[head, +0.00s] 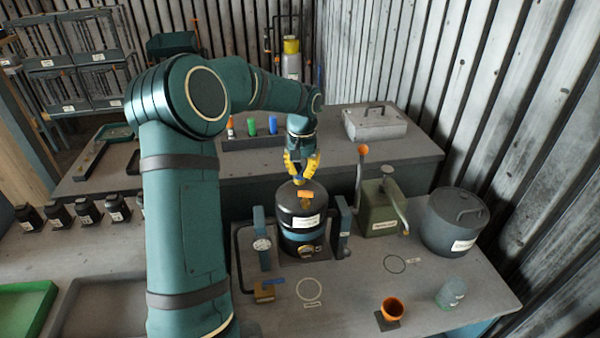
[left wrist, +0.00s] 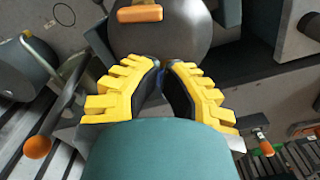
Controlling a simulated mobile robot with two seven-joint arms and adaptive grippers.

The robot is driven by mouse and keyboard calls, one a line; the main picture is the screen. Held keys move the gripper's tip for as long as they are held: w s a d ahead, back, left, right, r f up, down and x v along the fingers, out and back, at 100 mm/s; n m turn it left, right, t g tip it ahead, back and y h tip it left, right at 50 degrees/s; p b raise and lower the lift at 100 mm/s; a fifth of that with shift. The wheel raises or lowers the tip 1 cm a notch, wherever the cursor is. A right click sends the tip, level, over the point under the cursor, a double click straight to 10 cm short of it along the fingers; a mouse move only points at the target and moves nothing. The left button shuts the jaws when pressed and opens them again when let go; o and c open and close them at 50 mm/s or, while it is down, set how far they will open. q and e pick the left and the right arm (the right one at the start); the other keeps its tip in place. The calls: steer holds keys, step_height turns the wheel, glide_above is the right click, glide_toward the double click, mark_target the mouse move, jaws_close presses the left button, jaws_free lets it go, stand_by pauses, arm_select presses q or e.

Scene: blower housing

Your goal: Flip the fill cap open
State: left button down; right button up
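A dark round canister (head: 301,222) with a white label and a blue band stands upright on the front bench. An orange tab (head: 305,194) sits on its lid; it also shows in the left wrist view (left wrist: 140,13), lying flat on the grey lid (left wrist: 170,38). I cannot tell whether this tab is the fill cap. My left gripper (head: 299,178) points down just above the lid, behind the tab. In the left wrist view its yellow fingertips (left wrist: 164,66) almost meet, with a narrow gap and something dark blue behind. I see nothing gripped. My right gripper is not in view.
Upright blue posts (head: 262,238) flank the canister closely. To the right stand a green box with an orange-knobbed lever (head: 380,208) and a large grey lidded pot (head: 455,220). An orange cup (head: 394,309) is at the front. Bare bench lies around the marked circles.

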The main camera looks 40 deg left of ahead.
arm_select(q)
steer(key=shift+f+b, duration=0.4)
steer(key=shift+f, duration=0.5)
